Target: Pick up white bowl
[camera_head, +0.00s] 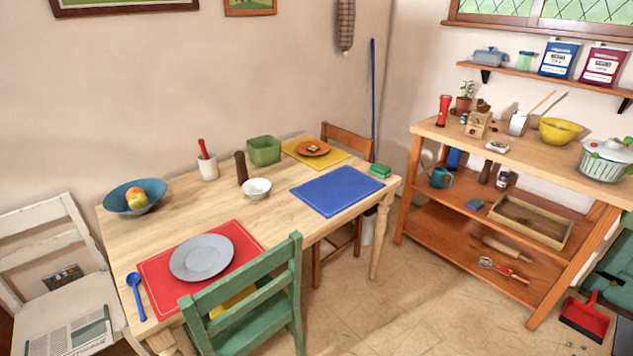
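A small white bowl (256,188) stands upright near the middle of the wooden table. Its inside looks empty. It is just right of a dark brown pepper mill (241,168) and left of a blue mat (337,191). Neither my left nor my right gripper shows in the head view.
The table (200,217) also holds a blue bowl with fruit (118,197), a white pot with a red-handled tool (208,167), a green container (264,150), a grey plate (202,258) and a blue spoon (135,296). A green chair (250,307) stands at the near side.

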